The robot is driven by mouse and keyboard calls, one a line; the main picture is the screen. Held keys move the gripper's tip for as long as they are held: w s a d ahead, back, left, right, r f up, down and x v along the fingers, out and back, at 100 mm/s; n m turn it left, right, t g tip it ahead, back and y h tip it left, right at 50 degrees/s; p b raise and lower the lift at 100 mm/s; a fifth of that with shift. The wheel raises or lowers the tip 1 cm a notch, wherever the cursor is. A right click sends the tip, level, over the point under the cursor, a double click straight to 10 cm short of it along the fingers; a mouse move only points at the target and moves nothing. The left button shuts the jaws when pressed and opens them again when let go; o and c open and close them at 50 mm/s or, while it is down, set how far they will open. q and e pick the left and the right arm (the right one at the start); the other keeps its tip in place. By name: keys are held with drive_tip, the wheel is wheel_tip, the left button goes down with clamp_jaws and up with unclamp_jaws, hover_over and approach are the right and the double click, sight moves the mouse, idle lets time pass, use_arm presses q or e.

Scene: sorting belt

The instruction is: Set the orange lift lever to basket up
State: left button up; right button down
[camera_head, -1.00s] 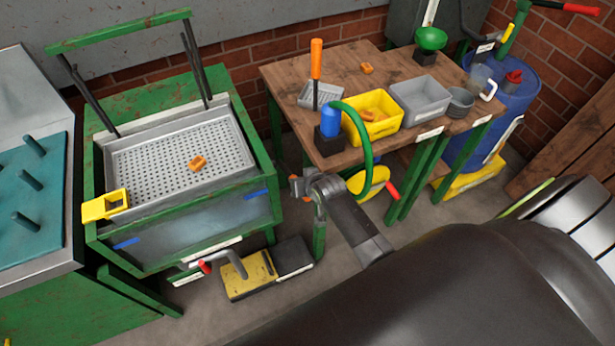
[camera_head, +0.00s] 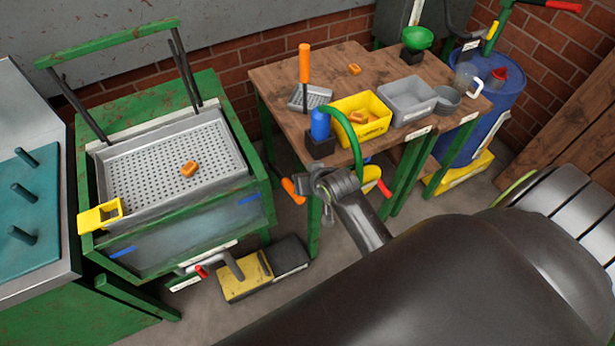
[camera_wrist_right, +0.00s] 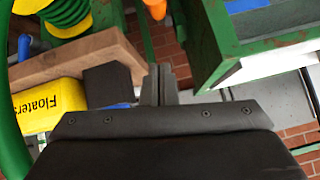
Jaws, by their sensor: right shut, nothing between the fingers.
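An orange handle (camera_head: 292,190), apparently the lift lever, slants beside the right side of the green tank (camera_head: 185,240). It shows at the top of the right wrist view (camera_wrist_right: 155,8). My right gripper (camera_head: 308,186) is just right of the handle in the head view, shut and empty. In the wrist view its closed fingers (camera_wrist_right: 160,76) lie below the handle, with a gap in the picture. The lever's lower part is hidden. The perforated metal basket (camera_head: 140,192) sits in the tank top with an orange piece (camera_head: 188,168) in it. My left gripper is out of view.
A wooden table (camera_head: 290,90) stands right of the tank. It bears an orange-handled tool (camera_head: 304,62), a blue bottle (camera_head: 320,124), a yellow bin (camera_head: 374,130) and a grey bin (camera_head: 398,110). A yellow pedal (camera_head: 242,284) is on the floor. A narrow gap separates table and tank.

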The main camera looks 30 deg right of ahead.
drive_tip(key=shift+s+r, duration=0.5)
drive_tip(key=s+d+r+n+g+h, duration=0.1)
drive_tip(key=s+d+r+g, duration=0.15)
drive_tip(key=s, duration=1.05)
drive_tip(key=s+d+r+n+g+h, duration=0.1)
drive_tip(key=s+d+r+g, duration=0.15)
drive_tip(key=s, duration=0.95)
wheel_tip(320, 180, down, 28)
drive_tip(key=d+g+b, duration=0.1)
drive_tip(key=g+b, duration=0.1)
drive_tip(key=b, duration=0.1)
drive_tip(key=s+a+f+b, duration=0.1)
drive_tip(key=s+f+b, duration=0.1)
drive_tip(key=s+f, duration=1.3)
wheel_tip(320, 180, down, 4)
drive_tip(key=shift+r+g+y, duration=0.2)
drive_tip(key=shift+g+y, duration=0.2)
